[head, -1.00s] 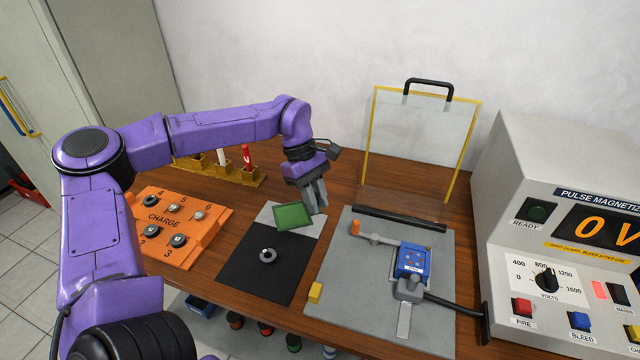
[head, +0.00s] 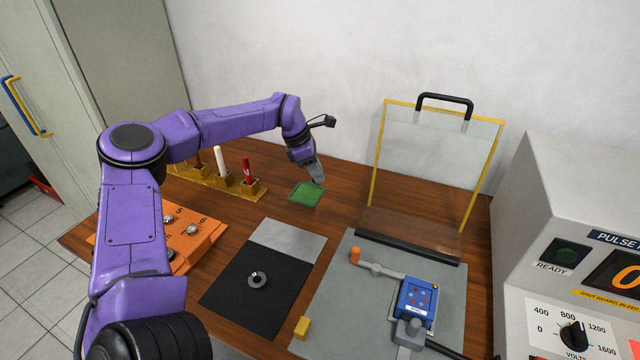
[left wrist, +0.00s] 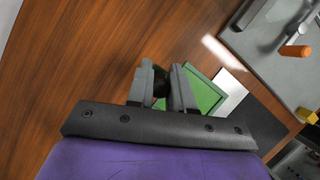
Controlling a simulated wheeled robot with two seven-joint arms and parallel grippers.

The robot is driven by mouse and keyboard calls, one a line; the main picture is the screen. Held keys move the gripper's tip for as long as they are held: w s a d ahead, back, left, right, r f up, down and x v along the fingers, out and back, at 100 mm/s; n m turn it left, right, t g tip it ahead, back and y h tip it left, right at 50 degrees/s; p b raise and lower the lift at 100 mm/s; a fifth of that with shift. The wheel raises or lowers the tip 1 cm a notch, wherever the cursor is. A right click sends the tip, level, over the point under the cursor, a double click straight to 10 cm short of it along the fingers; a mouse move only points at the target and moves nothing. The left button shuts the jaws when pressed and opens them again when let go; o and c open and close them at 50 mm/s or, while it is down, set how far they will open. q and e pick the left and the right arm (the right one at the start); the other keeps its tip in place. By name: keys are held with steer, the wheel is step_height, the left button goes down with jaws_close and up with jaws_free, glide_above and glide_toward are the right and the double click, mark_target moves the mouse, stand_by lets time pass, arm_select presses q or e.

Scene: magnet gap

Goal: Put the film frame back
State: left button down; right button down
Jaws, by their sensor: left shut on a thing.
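The film frame is a flat green square (head: 306,194) over the wooden table, behind the grey and black mat (head: 288,241). I cannot tell whether the frame touches the table. My right gripper is not in view.
A grey plate (head: 340,290) carries a blue block (head: 417,300) and a clear yellow-edged guard (head: 436,160), standing up. An orange tray (head: 195,243) and a pen rack (head: 240,188) are at left. A magnetizer box (head: 560,210) stands at right.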

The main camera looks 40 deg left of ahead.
arm_select(q)
steer(key=w+f, duration=0.1)
steer(key=w+a+f, duration=0.1)
steer(key=f, duration=0.1)
steer(key=w+f, duration=0.1)
steer(key=f, duration=0.1)
steer(key=shift+w+a, duration=0.15)
steer(key=shift+a, duration=0.25)
step_height(320, 180, down, 2)
steer(key=shift+w+f+p, duration=0.1)
steer(key=shift+f+p, duration=0.05)
steer(key=shift+p, duration=0.8)
steer(key=shift+f, duration=0.4)
steer(key=shift+f, duration=0.1)
steer(key=shift+f+b, duration=0.1)
steer(key=shift+b, duration=0.2)
steer(key=c, duration=1)
jaws_free()
